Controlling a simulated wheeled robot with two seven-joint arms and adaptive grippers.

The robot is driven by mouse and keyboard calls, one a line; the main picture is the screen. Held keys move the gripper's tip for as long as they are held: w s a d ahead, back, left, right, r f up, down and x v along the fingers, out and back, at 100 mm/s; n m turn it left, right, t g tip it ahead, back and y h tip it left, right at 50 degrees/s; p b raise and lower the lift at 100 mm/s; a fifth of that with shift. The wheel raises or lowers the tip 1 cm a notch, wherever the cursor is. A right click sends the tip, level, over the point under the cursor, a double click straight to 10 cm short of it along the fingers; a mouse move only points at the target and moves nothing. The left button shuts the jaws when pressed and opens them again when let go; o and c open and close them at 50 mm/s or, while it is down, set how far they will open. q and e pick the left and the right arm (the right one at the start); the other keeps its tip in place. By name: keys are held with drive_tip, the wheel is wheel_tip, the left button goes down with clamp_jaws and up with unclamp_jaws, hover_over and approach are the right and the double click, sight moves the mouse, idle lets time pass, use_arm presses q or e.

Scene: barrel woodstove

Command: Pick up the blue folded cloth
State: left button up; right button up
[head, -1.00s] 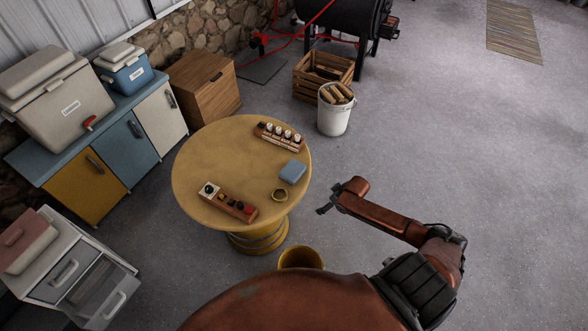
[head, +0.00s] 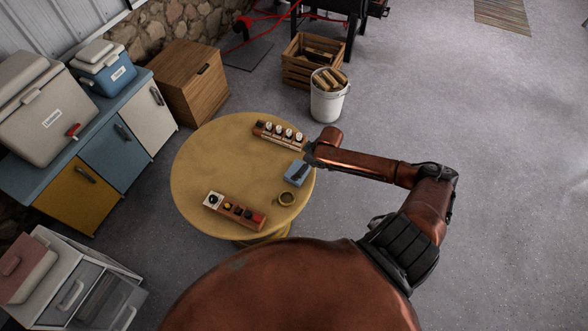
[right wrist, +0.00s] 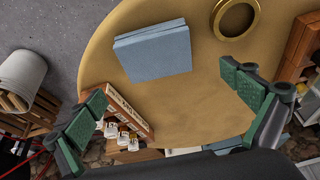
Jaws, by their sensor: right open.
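The blue folded cloth (head: 296,173) lies flat on the right side of the round yellow table (head: 215,160). In the right wrist view the cloth (right wrist: 153,51) lies ahead of the fingertips, toward the top of the picture. My right gripper (head: 306,158) is over the table's right edge, beside and above the cloth, partly overlapping it in the head view. In the right wrist view my right gripper (right wrist: 163,105) has its green-padded fingers wide apart, with nothing between them. My left gripper is not in view.
A brass ring-shaped cup (head: 286,198) stands near the cloth. A wooden rack with white-topped pieces (head: 280,134) is behind it, and a rack with coloured pieces (head: 234,212) is at the table's front. A white bucket (head: 328,101) stands on the floor behind. The table's middle is clear.

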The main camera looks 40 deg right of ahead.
sight(297, 170)
drive_tip(key=f, duration=0.2)
drive_tip(key=shift+w+f, duration=0.2)
drive_tip(key=shift+f, duration=0.15)
drive_tip(key=x, duration=0.3)
drive_tip(key=shift+w+f, duration=0.25)
drive_tip(key=shift+f, duration=0.1)
drive_tip(key=c, duration=1.2)
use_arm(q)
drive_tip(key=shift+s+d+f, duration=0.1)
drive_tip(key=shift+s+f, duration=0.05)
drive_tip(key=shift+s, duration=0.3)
use_arm(e)
drive_tip(key=shift+c, duration=0.2)
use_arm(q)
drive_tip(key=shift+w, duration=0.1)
use_arm(e)
drive_tip(key=shift+r, duration=0.1)
